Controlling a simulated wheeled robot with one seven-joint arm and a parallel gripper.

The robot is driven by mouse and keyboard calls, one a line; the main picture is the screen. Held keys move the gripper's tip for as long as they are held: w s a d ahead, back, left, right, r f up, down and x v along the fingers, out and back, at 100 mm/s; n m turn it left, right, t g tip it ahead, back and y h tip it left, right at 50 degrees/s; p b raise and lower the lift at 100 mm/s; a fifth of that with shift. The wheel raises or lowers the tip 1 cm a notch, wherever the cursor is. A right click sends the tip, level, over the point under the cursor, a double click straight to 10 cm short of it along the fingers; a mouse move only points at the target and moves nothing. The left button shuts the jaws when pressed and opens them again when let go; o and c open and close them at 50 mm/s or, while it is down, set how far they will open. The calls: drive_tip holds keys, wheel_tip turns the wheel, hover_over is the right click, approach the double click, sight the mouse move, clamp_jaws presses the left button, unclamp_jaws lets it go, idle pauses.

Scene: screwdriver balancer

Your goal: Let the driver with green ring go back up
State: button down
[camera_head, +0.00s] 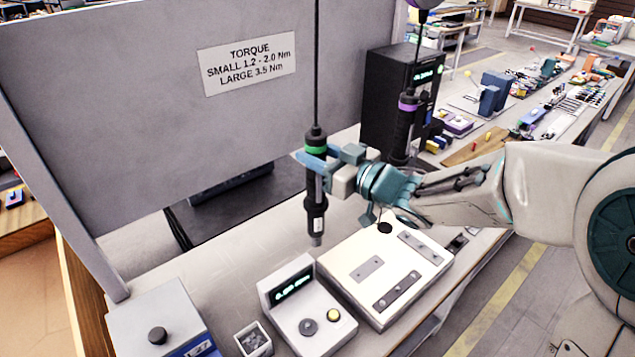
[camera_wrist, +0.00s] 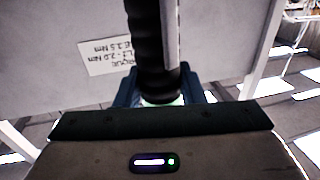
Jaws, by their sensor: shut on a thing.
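The driver with the green ring (camera_head: 316,205) hangs upright on a cable, its tip above the table and apart from it. My gripper (camera_head: 318,160) is shut around its upper body just below the green ring. In the wrist view, the driver's dark ribbed body (camera_wrist: 148,40) stands between my gripper's blue fingers (camera_wrist: 160,92), with a pale green glow at its base. A second driver with a purple ring (camera_head: 407,115) hangs to the right, behind my wrist.
A white fixture plate (camera_head: 350,262) with metal strips and a small display box with knobs (camera_head: 300,305) stand below the driver. A grey panel with a torque sign (camera_head: 248,64) rises behind. A black box (camera_head: 385,95) stands behind the purple-ringed driver.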

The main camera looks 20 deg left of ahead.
wheel_tip(320, 180, down, 4)
drive_tip(key=shift+r+b, duration=0.15)
drive_tip(key=shift+b, duration=1)
drive_tip(key=shift+r+p, duration=2)
drive_tip(key=shift+r, duration=0.35)
drive_tip(key=c, duration=0.8)
unclamp_jaws()
drive_tip(key=shift+f, duration=0.1)
drive_tip(key=o, duration=0.8)
